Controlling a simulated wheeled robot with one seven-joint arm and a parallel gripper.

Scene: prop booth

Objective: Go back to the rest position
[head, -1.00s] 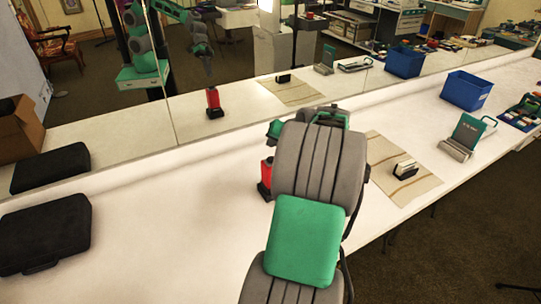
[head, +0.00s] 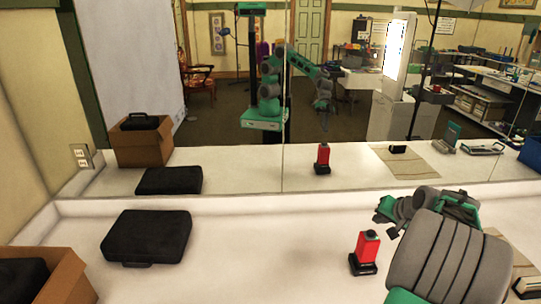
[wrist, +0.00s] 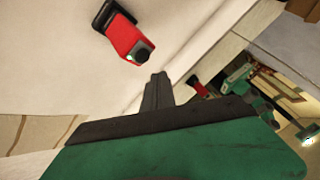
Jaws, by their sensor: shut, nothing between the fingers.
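My gripper (head: 382,212) is at the end of my grey and green arm, above the white counter (head: 240,250). In the wrist view the fingers (wrist: 157,90) are shut together with nothing between them. A red object with a black base (head: 367,248) stands upright on the counter, just left of my arm in the head view. It also shows in the wrist view (wrist: 124,38), above and left of the fingertips and apart from them. My arm hides part of the counter at the right.
A black case (head: 147,236) lies on the counter at the left. A cardboard box (head: 68,284) holding a dark item stands at the lower left. A mirror (head: 225,165) runs along the back edge. A striped cloth (head: 495,236) is partly hidden behind my arm. The middle counter is clear.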

